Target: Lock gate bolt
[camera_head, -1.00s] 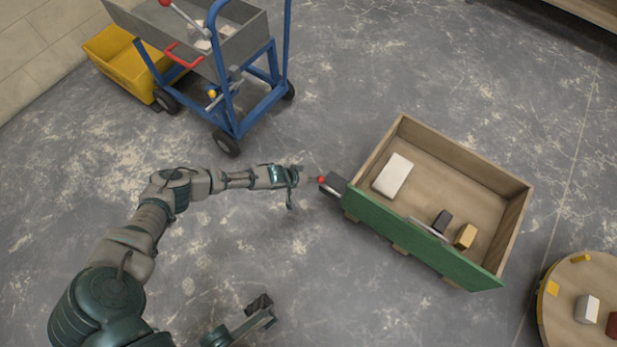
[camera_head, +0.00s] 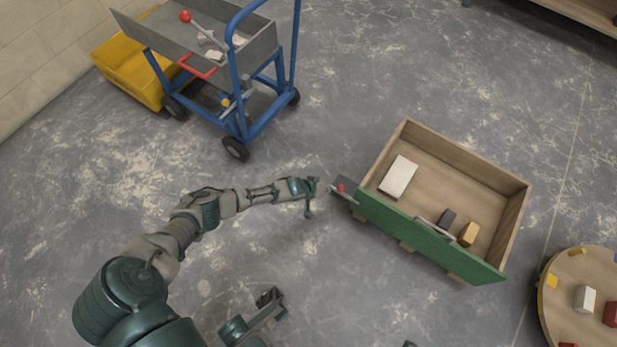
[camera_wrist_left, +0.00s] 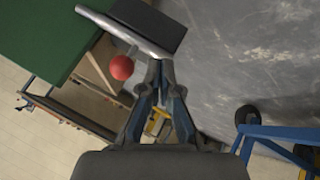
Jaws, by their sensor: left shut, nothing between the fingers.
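The gate bolt has a red ball knob (camera_head: 340,188) and a grey metal bar (camera_head: 345,197). It sits at the left end of the green gate (camera_head: 430,238) of a wooden box, beside a dark block (camera_head: 349,184). My left gripper (camera_head: 313,188) is shut and empty, just left of the knob. In the left wrist view the closed fingertips (camera_wrist_left: 159,70) are close to the bar (camera_wrist_left: 125,33), with the red knob (camera_wrist_left: 121,67) just left of them. I cannot tell whether they touch.
The wooden box (camera_head: 462,160) holds a white block (camera_head: 398,176), a black block (camera_head: 447,218) and a yellow block (camera_head: 469,233). A blue-framed cart (camera_head: 265,118) and a yellow tub (camera_head: 128,72) stand upper left. A round table (camera_head: 561,300) stands lower right. Floor between is clear.

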